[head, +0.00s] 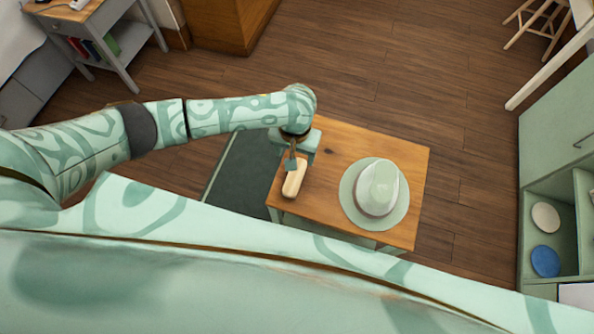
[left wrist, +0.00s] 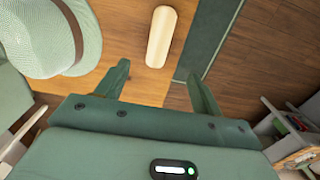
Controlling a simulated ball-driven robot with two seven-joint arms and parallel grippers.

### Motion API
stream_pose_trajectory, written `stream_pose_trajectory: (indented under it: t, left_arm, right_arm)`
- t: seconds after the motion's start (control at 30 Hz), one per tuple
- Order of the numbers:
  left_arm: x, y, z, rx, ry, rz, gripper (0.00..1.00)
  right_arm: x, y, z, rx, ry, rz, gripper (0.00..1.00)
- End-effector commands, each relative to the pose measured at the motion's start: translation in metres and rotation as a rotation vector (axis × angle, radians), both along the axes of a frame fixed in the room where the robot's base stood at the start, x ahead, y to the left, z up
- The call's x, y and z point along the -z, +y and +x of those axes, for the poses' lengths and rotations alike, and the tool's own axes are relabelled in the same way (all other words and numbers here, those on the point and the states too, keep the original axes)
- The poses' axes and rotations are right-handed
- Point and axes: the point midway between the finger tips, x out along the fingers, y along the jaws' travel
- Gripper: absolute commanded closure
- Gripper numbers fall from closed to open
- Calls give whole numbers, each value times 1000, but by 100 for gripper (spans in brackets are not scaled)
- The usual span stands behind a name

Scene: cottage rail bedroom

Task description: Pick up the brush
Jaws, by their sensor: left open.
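The brush, a pale wooden rounded block (head: 294,181), lies on the left part of the small wooden table (head: 334,150). It also shows in the left wrist view (left wrist: 161,37), lying beyond the fingertips and roughly in line with the space between them. Its bristles are not visible. My left gripper (head: 291,162) is over the table at the brush's far end in the head view. In the left wrist view its two fingers (left wrist: 158,70) are apart with nothing between them. I cannot tell the exact height gap to the brush. My right gripper is not in view.
A pale green hat (head: 378,188) sits on the table to the right of the brush. A dark green rug (head: 240,172) lies on the floor left of the table. A green shelf unit (head: 559,150) stands at the right. Wooden floor beyond the table is clear.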

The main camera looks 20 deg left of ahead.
Motion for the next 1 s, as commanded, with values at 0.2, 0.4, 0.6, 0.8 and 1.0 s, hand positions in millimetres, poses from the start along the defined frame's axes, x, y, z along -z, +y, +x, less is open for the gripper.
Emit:
stream_pose_trajectory:
  t: [0.2,0.4,0.6,0.8,1.0]
  left_arm:
    - [65,1,-1,0,7,1,33]
    - [88,1,0,-1,2,-1,33]
    - [102,1,0,1,3,0,33]
    - [137,1,0,0,5,0,33]
    - [140,1,1,0,-1,-1,33]
  right_arm:
    - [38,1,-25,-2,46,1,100]
    - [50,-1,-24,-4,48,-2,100]
    - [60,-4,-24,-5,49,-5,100]
    - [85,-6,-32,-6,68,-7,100]
    - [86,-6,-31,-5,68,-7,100]
